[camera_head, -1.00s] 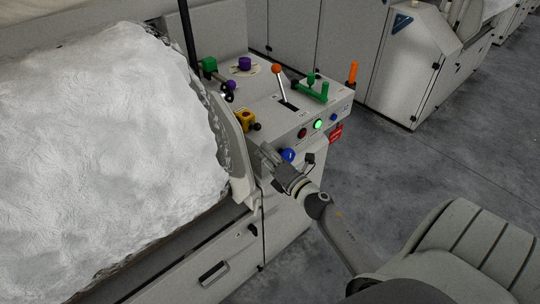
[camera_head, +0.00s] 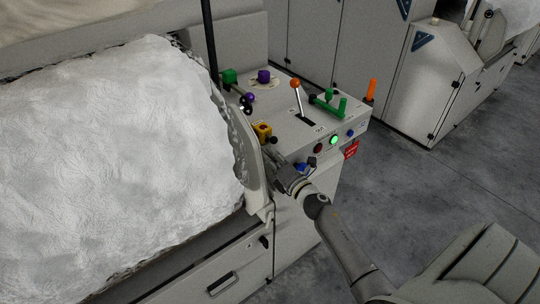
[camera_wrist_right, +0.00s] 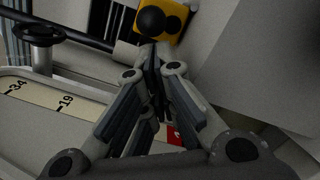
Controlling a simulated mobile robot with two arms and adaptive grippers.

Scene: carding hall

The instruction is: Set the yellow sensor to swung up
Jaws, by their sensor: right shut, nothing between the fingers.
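The yellow sensor (camera_head: 262,130) is a small yellow block with a dark knob, at the near left of the grey control panel (camera_head: 292,134), close to the machine's side frame. It also shows at the top of the right wrist view (camera_wrist_right: 160,18), with dark round knobs on its face. My right gripper (camera_head: 278,165) is just below and in front of the sensor. In the right wrist view its fingers (camera_wrist_right: 152,62) are together and empty, with their tips pointing at the sensor and seemingly a little short of it. My left gripper is not in view.
The panel also carries an orange-knobbed lever (camera_head: 297,92), green handles (camera_head: 328,103), a purple knob (camera_head: 264,76), a lit green button (camera_head: 333,140) and a blue knob (camera_head: 301,168) beside my gripper. A large white fibre roll (camera_head: 110,140) fills the left. Floor is clear at right.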

